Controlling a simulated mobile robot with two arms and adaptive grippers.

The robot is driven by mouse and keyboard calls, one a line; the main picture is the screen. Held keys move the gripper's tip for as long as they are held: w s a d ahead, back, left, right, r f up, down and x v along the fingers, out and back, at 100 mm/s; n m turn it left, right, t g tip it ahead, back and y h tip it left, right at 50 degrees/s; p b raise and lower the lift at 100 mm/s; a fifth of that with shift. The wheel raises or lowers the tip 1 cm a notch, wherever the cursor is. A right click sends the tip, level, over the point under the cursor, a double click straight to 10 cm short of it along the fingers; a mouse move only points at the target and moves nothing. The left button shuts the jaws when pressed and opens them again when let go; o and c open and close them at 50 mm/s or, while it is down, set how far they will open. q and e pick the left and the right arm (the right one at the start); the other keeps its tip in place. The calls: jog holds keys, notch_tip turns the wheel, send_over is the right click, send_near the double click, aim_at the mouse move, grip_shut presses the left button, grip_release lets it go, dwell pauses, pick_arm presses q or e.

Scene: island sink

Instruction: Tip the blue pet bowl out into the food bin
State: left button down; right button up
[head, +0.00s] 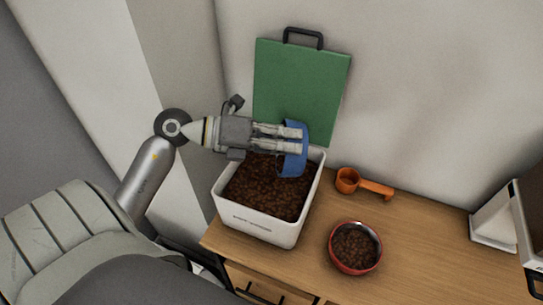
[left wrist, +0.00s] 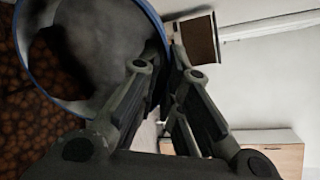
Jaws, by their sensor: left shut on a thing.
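The blue pet bowl (head: 295,168) is tipped on its side above the food bin (head: 252,222). My left gripper (head: 298,138) is shut on the bowl's wall. In the left wrist view the bowl (left wrist: 100,45) shows a blue rim and a mostly bare grey inside, with dark patches toward its edges that I cannot make out clearly. The white bin is open and holds brown kibble, which also shows beyond the rim at the left of the wrist view. My right gripper is not in view.
A red bowl of kibble (head: 355,247) stands right of the bin on the wooden counter (head: 420,235). An orange scoop (head: 362,183) lies behind it. A green board (head: 300,85) leans on the wall behind the bin. A white container (head: 495,228) is at far right.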

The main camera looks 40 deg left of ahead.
pick_arm(q)
jog(key=shift+s+a+r+t+h+b, duration=0.1)
jog(key=shift+s+a+t+h+b, duration=0.5)
jog(key=shift+b, duration=1)
jog(key=shift+w, duration=0.15)
dwell(0.6)
dwell(1.6)
jog(key=shift+r, duration=0.1)
dwell(1.3)
